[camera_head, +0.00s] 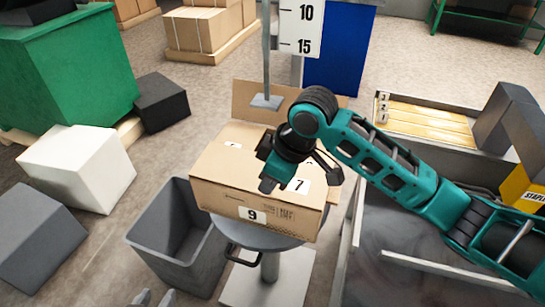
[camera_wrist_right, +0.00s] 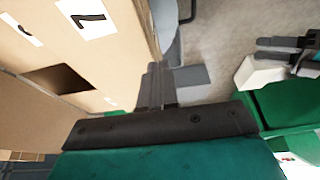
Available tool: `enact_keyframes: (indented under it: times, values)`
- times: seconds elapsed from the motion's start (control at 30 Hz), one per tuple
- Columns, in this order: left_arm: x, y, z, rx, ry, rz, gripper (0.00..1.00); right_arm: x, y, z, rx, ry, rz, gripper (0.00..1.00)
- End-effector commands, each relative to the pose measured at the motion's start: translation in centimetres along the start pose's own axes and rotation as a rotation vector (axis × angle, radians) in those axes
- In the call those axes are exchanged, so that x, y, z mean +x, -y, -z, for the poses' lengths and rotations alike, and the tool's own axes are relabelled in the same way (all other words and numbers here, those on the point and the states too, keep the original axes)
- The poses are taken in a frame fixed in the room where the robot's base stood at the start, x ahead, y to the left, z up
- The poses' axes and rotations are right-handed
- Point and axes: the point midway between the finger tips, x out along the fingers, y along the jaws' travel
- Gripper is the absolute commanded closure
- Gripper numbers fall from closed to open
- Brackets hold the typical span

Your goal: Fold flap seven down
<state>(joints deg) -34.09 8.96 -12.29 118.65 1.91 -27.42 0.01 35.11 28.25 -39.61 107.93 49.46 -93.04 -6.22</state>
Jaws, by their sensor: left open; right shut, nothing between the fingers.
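A cardboard box (camera_head: 221,167) sits on a round stand. Flap seven (camera_head: 312,191), with a white 7 label, is on the top near the front right; it looks roughly level, but my right arm covers part of it. In the right wrist view the 7 label (camera_wrist_right: 88,20) is at upper left, above a dark gap in the top. My right gripper (camera_head: 268,186) is shut and empty over the box top. Its fingers also show in the right wrist view (camera_wrist_right: 155,85), close beside the box edge. My left gripper (camera_head: 154,298) is open at the bottom edge, away from the box.
A label 9 (camera_head: 252,214) is on the box front, and a rear panel (camera_head: 249,99) stands up. A grey bin (camera_head: 160,238) stands left of the stand. A metal bench with a tray (camera_head: 432,99) is at right. White (camera_head: 74,165) and dark blocks lie at left.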

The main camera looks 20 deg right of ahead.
Motion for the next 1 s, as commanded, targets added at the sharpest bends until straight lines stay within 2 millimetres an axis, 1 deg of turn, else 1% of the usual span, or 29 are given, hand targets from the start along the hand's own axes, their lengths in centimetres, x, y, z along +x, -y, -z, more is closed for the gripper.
enact_keyframes:
  times: [0.03, 0.1, 0.2, 0.3, 0.4, 0.47, 0.57, 0.67, 0.9, 1.0]
  values:
    - [0.0, 0.0, -0.1, 0.0, 0.001, 0.0, 0.57, -1.2, -1.7, 0.6, -0.013, 0.017, -0.014, 1.0]
    - [0.0, 0.0, -0.1, 0.0, 0.001, 0.0, 0.57, -2.6, -3.3, 1.1, -0.024, 0.038, -0.018, 1.0]
    - [0.0, 0.0, -0.1, -0.001, 0.001, 0.0, 0.57, -4.5, -5.3, 1.6, -0.028, 0.061, -0.023, 1.0]
    - [0.0, 0.0, -0.1, -0.001, 0.001, 0.0, 0.57, -6.1, -6.7, 2.0, -0.025, 0.074, -0.027, 1.0]
    - [0.0, -0.1, -0.1, -0.003, 0.001, 0.0, 0.57, -7.1, -7.5, 2.2, -0.021, 0.081, -0.027, 1.0]
    - [0.1, -0.1, -0.1, -0.005, 0.0, 0.0, 0.57, -7.3, -7.8, 2.2, -0.018, 0.083, -0.027, 1.0]
    - [0.2, -0.1, -0.2, -0.008, -0.001, 0.0, 0.57, -6.8, -7.9, 2.1, -0.017, 0.085, -0.025, 1.0]
    - [0.5, -0.2, -0.6, -0.011, -0.002, 0.0, 0.57, -5.4, -7.8, 2.0, -0.018, 0.085, -0.024, 1.0]
    - [1.2, -0.2, -1.6, -0.012, -0.002, 0.0, 0.57, -0.9, -8.0, 1.6, -0.018, 0.084, -0.024, 1.0]
    - [1.4, -0.1, -1.9, -0.012, -0.002, 0.0, 0.57, 0.6, -8.0, 1.5, -0.018, 0.084, -0.025, 1.0]
